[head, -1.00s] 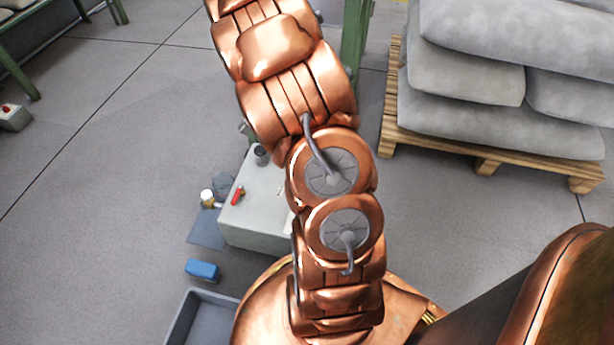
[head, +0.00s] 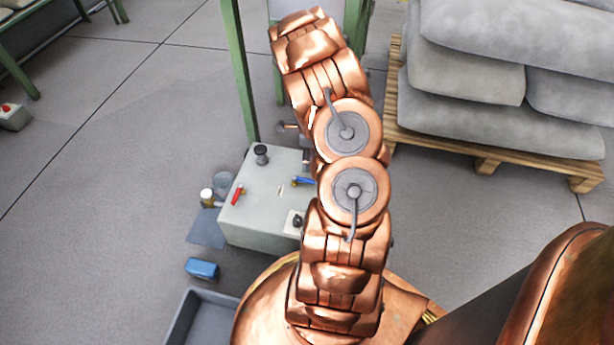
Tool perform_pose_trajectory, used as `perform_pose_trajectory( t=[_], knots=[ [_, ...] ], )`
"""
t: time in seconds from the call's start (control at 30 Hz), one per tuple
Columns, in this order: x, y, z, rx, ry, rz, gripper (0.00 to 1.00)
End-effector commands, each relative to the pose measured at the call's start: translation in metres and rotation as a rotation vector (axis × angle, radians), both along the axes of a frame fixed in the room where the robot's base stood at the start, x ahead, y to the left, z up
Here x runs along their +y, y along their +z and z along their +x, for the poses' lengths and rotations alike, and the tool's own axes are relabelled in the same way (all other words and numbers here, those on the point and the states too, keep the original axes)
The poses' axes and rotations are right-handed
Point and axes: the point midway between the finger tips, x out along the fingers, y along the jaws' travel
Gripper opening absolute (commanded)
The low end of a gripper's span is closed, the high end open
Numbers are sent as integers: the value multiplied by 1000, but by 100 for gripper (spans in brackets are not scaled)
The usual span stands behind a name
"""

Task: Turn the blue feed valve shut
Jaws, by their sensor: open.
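The blue feed valve (head: 303,181) shows in the head view as a small blue lever with a brass-coloured end. It lies roughly level on top of a pale grey box (head: 252,212), close to the left side of my copper arm, which may cover part of it. My arm rises from the bottom and leans slightly left toward the top. I cannot make out my gripper; it seems hidden by the arm links or out of the frame, so its distance from the valve cannot be told.
A red lever (head: 237,194) and a black knob (head: 261,154) are on the same box. Green posts (head: 239,70) stand behind it. A blue block (head: 202,269) and a grey bin (head: 197,318) are at lower left. A pallet (head: 487,155) of grey sacks (head: 500,75) stands right.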

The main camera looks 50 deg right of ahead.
Motion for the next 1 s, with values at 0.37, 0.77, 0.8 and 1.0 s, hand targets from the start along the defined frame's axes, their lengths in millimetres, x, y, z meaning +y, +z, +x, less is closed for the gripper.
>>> perform_pose_trajectory(
  t=[0.37,0.77,0.8,1.0],
  knots=[
    [10,-54,-4,0,2,2,42],
    [12,-64,-5,-2,2,0,42],
    [12,-64,-5,-2,2,0,39],
    [12,-64,-6,-1,2,-1,18]
  ],
)
